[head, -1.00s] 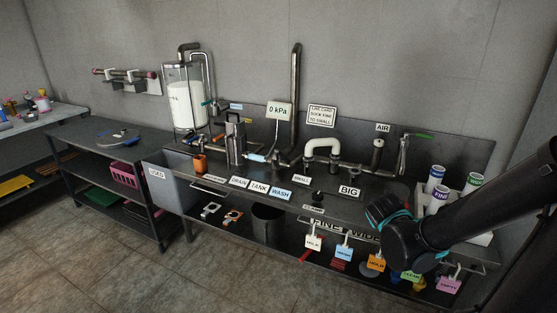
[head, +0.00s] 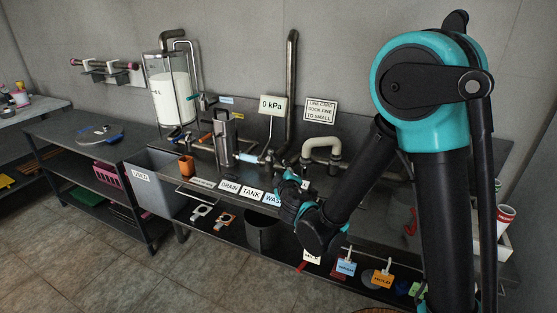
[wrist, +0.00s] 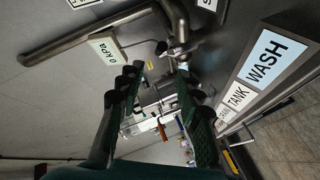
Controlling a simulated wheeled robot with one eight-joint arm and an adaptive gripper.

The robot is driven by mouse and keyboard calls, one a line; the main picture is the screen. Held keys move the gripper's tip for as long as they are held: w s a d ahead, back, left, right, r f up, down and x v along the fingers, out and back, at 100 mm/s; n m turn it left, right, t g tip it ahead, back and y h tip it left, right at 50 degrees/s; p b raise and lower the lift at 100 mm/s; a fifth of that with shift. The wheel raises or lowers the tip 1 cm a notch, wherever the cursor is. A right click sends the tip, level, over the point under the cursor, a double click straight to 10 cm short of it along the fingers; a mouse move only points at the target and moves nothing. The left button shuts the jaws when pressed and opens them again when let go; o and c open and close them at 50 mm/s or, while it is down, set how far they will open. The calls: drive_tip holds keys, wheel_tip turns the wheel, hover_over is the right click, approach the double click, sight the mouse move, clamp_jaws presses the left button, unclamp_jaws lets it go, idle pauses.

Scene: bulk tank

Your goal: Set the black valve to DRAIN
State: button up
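The labels DRAIN (head: 230,186), TANK (head: 251,193) and WASH (head: 272,199) run along the bench's front edge; TANK (wrist: 237,97) and WASH (wrist: 273,57) also show in the wrist view. I cannot clearly pick out the black valve or its setting. A small dark part (wrist: 161,47) lies by the pipe just beyond my fingertips in the wrist view; I cannot tell if it is the valve. My gripper (wrist: 158,70) is open, with nothing seen between its fingers. In the head view my gripper (head: 290,188) is over the bench front by WASH, partly covering that label.
A gauge sign reading 0 kPa (head: 271,105) stands behind. A tall pipe (head: 291,90), a light curved pipe (head: 322,148), a metal canister (head: 226,140) and a glass tank (head: 172,100) crowd the bench. A grey bin marked USED (head: 150,185) is at its left end.

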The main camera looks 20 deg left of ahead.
sight(279, 161)
drive_tip(key=x, duration=1.3)
drive_tip(key=shift+w, duration=0.1)
drive_tip(key=shift+d, duration=0.1)
clamp_jaws()
